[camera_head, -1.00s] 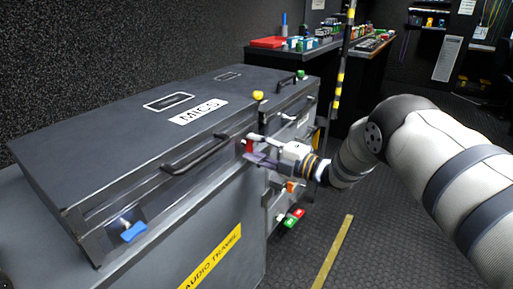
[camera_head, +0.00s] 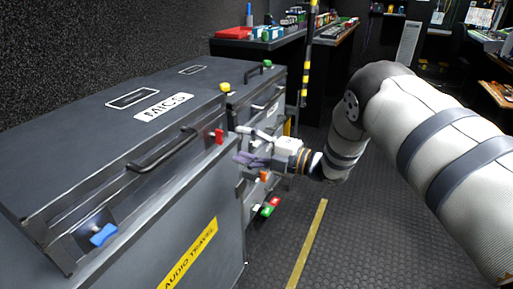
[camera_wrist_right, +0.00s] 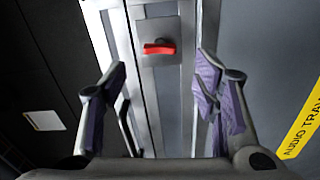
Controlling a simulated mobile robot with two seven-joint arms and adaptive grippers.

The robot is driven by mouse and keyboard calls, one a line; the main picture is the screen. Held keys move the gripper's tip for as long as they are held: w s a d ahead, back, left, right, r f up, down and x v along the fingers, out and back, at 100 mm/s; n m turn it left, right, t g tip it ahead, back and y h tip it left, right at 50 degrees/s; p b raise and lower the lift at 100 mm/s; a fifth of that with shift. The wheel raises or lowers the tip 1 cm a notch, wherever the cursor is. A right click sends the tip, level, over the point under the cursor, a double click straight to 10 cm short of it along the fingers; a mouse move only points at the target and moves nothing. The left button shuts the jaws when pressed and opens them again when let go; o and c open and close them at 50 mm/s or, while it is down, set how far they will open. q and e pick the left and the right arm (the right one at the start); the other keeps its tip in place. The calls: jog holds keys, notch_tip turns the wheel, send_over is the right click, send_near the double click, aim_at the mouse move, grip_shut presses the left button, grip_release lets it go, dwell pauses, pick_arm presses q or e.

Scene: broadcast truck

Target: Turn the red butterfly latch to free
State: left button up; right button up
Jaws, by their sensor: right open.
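The red butterfly latch (camera_head: 219,137) is on the front of the dark MICS case (camera_head: 60,135), just right of the long black handle. In the right wrist view the red latch (camera_wrist_right: 159,47) sits on a metal plate, with its wing lying across the plate. My right gripper (camera_head: 243,147) is open and empty, just right of the latch with a gap between them. In the right wrist view its purple-padded fingers (camera_wrist_right: 162,68) stand either side of the latch, which appears beyond their tips. My left gripper is not in view.
A blue latch (camera_head: 103,235) is at the case's near end. A black handle (camera_head: 160,150) sticks out between the latches. Open floor with a yellow stripe (camera_head: 306,245) lies to the right.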

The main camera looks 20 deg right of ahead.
jog(key=v, duration=0.6)
jog(key=shift+d, duration=0.15)
jog(key=shift+s, duration=0.15)
